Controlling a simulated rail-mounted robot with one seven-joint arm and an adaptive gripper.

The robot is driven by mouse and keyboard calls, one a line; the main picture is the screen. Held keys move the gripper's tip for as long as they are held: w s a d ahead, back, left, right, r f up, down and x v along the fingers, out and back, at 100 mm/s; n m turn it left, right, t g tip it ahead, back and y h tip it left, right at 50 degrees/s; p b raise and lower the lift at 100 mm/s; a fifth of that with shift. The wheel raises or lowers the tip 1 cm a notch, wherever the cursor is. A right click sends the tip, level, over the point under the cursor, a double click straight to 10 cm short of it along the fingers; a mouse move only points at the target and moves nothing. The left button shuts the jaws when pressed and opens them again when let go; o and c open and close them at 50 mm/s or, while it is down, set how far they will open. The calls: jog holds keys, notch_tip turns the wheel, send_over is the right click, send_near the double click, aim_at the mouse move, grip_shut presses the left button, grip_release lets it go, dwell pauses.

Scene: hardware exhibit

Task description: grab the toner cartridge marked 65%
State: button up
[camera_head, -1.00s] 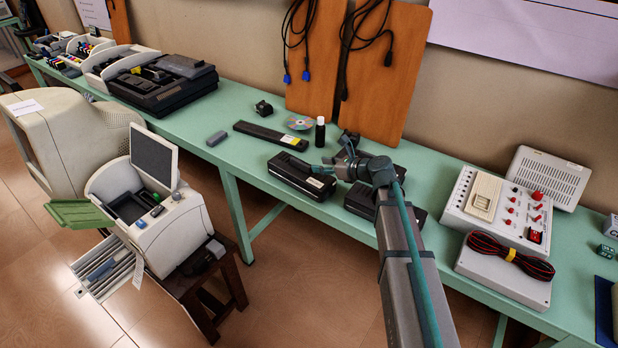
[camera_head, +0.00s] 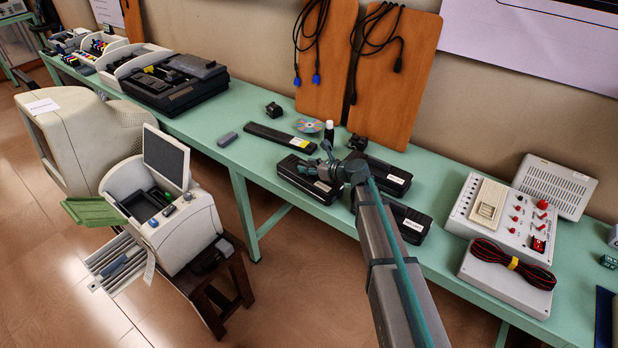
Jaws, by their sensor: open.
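Several black toner cartridges lie on the green bench. One cartridge (camera_head: 296,171) is left of my wrist, a second cartridge (camera_head: 388,176) lies behind it to the right, and a third cartridge (camera_head: 409,222) is in front, partly hidden by my arm. A long flat black cartridge (camera_head: 278,136) lies farther back. Pale labels show on them, but the print is too small to read, so I cannot tell which says 65%. My gripper (camera_head: 324,163) is open, over or beside the right end of the left cartridge. Its fingertips are small and unclear, and I cannot tell whether they touch it.
A disc (camera_head: 309,126), a dark bottle (camera_head: 329,131) and small black items stand behind the cartridges. A control box (camera_head: 502,216) and coiled cable (camera_head: 500,262) are to the right. A grey block (camera_head: 227,139) lies left, with bare bench (camera_head: 200,117) around it.

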grip_shut()
jog(key=shift+r, duration=0.2)
dwell(0.5)
